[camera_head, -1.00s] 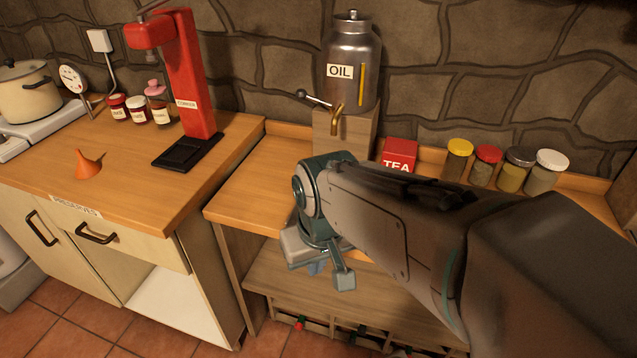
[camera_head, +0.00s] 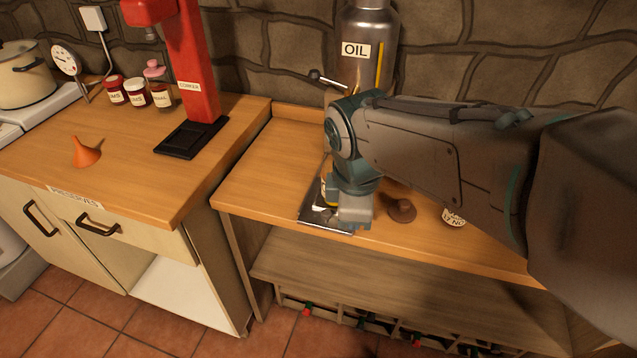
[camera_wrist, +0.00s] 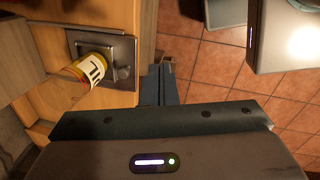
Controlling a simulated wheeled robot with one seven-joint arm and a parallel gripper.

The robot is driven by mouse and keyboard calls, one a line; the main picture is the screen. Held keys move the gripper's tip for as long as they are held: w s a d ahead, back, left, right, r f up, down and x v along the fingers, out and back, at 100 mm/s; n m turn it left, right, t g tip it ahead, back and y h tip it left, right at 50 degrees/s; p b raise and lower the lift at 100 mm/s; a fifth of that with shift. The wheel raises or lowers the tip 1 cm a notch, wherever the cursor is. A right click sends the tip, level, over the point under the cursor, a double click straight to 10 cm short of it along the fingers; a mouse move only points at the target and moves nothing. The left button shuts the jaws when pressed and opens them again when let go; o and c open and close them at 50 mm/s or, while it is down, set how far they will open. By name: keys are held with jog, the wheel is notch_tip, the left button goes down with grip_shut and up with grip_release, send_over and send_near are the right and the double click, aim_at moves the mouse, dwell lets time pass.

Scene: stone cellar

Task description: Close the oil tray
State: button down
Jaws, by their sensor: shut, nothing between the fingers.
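The oil tray is a flat metal plate (camera_head: 318,216) at the front edge of the wooden counter, partly hidden by my gripper in the head view. In the wrist view it shows as a square metal tray (camera_wrist: 130,84) with a yellow-and-white labelled container (camera_wrist: 90,70) on it. My gripper (camera_wrist: 161,78) is shut and empty. In the wrist view its fingers are just beside the tray's right edge, over the floor side; I cannot tell whether they touch it.
A brown knob-like object (camera_head: 401,210) and a round labelled lid (camera_head: 454,216) are right of my gripper. The red corker (camera_head: 190,70) and orange funnel (camera_head: 85,152) stand on the left counter. A bottle rack (camera_head: 390,330) is below. Counter left of the tray is clear.

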jog(key=w+a+r+n, duration=0.1)
jog(key=w+a+n, duration=0.1)
jog(key=a+n, duration=0.75)
jog(key=n+b, duration=0.3)
jog(key=n, duration=0.2)
send_over(323, 227)
jog(key=s, duration=0.1)
jog(key=shift+m+h, duration=0.25)
jog(key=shift+h, duration=0.05)
jog(key=shift+s+a+f+x, duration=0.1)
jog(key=shift+s+a+x, duration=0.2)
jog(key=shift+x, duration=1.3)
jog(key=shift+s+a+f+x, duration=0.1)
jog(key=shift+s+a+x, duration=0.15)
jog(key=shift+x, duration=1.4)
jog(key=shift+s+a+f+x, duration=0.1)
jog(key=shift+s+a+x, duration=0.2)
jog(key=shift+x, duration=1.3)
jog(key=shift+r, duration=0.1)
jog(key=w+d+p, duration=0.1)
jog(key=w, duration=0.2)
jog(key=w+d+p, duration=0.1)
jog(key=w+p, duration=0.1)
jog(key=w, duration=0.1)
jog(key=w+d+p, duration=0.1)
jog(key=w+p, duration=0.1)
jog(key=w, duration=0.2)
jog(key=shift+w+d, duration=0.1)
jog(key=shift+d, duration=0.35)
jog(key=shift+r, duration=0.1)
